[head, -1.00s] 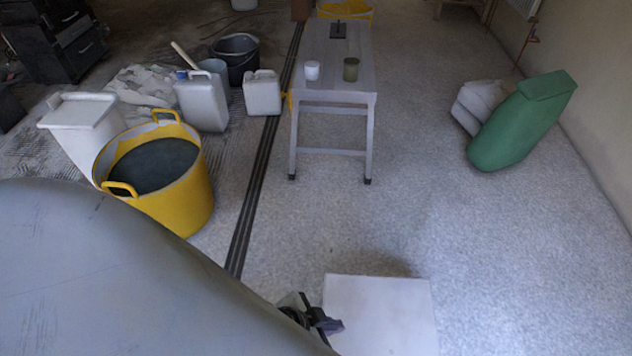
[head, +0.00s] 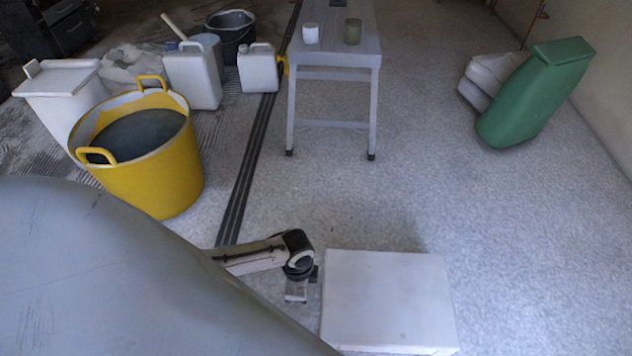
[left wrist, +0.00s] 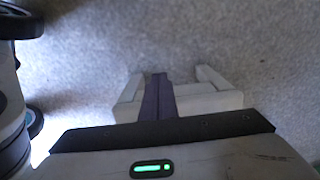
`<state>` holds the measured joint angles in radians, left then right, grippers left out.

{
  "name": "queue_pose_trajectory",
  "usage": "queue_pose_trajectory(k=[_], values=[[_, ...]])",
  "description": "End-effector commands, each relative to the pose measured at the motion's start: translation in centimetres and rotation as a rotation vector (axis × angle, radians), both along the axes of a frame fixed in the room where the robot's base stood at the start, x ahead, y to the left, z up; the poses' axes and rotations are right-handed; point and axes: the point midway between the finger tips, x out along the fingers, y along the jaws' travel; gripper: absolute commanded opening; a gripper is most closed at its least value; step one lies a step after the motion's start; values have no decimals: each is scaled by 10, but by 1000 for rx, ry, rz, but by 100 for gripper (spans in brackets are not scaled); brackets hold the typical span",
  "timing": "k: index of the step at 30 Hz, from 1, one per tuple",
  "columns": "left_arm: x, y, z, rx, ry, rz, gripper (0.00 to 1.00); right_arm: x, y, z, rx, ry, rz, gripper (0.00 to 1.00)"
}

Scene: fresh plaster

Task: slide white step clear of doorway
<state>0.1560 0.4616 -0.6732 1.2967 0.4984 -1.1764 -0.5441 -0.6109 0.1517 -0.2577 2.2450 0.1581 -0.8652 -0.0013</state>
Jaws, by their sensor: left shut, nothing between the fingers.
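The white step (head: 388,300) is a low pale block on the grey speckled floor at the bottom centre of the head view, with its flat top facing up. My left gripper (head: 297,292) is just left of the step, low near the floor, beside its left side. It is shut and empty. Whether it touches the step is hard to tell. In the left wrist view its fingers (left wrist: 158,96) show over bare floor, and the step cannot be made out there. My right gripper is in neither view.
A grey bench (head: 333,70) with two small pots stands beyond the step. A yellow tub (head: 160,175) is at left, with white canisters (head: 258,68) behind. A green bag-like object (head: 535,92) leans at right. Dark floor tracks (head: 243,180) run left of the bench. Floor right of the step is clear.

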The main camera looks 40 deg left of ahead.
Motion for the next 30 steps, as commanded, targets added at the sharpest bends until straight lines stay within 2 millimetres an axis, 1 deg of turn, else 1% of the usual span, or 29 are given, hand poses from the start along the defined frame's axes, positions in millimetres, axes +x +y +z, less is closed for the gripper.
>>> queue_pose_trajectory(k=[1, 6, 7, 9, 15, 30], values=[[0, -1, -19, -1, 1, 1, 0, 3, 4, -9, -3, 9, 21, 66], [0, -1, -53, -1, -1, 1, 0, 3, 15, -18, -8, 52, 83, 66], [6, -9, -48, -6, -6, -1, 0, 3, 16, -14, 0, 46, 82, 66], [12, -18, -46, -4, -6, 0, 0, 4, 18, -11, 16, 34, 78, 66], [21, -32, -44, -1, -3, 2, 0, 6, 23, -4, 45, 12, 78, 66], [23, -35, -41, -1, -3, 15, 0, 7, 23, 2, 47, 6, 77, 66]])
